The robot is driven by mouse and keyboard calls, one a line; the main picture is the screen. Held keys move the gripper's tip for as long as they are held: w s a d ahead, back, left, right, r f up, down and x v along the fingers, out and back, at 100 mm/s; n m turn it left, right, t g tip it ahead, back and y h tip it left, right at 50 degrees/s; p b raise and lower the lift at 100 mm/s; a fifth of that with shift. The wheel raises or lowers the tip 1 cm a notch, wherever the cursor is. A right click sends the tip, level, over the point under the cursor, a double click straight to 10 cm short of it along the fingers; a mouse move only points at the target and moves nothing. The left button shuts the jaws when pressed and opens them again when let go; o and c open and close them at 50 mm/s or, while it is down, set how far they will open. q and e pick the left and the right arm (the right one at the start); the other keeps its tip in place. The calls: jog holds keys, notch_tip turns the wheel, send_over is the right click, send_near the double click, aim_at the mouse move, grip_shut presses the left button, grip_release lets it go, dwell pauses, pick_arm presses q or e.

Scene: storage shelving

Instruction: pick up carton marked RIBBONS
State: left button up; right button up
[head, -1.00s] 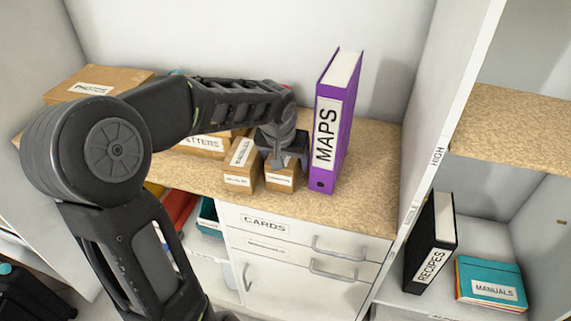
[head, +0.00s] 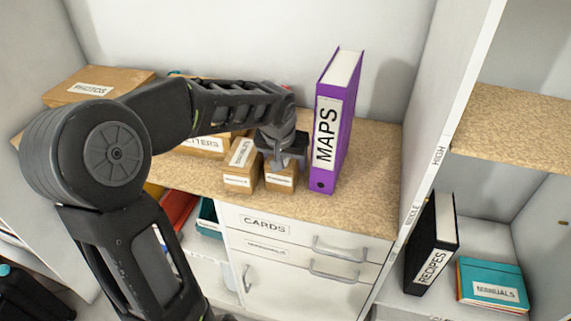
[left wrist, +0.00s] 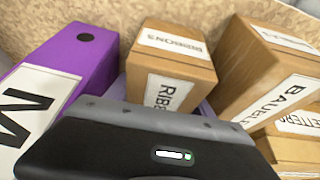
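The small brown carton marked RIBBONS (left wrist: 168,72) stands on the shelf top, in the middle of the left wrist view. In the head view it shows as a small carton (head: 281,179) under my left gripper (head: 285,158), which partly covers its top. The gripper points down at the carton. Its fingertips are mostly hidden, so I cannot tell whether they touch the carton's sides. My right gripper is in neither view.
The purple MAPS binder (head: 337,120) stands close to the right of the carton. The BAUBLES carton (head: 241,162) is close on its left. The LETTERS box (head: 207,144) and PHOTOS box (head: 98,84) are further left. Bare shelf top (head: 375,165) lies right of the binder.

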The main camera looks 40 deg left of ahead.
pick_arm(q)
jog(key=c, duration=0.8)
jog(key=shift+o, duration=0.2)
jog(key=shift+r, duration=0.1)
jog(key=shift+r+p, duration=0.2)
jog(key=shift+p, duration=0.2)
notch_tip(320, 180, up, 28)
jog(key=p, duration=0.4)
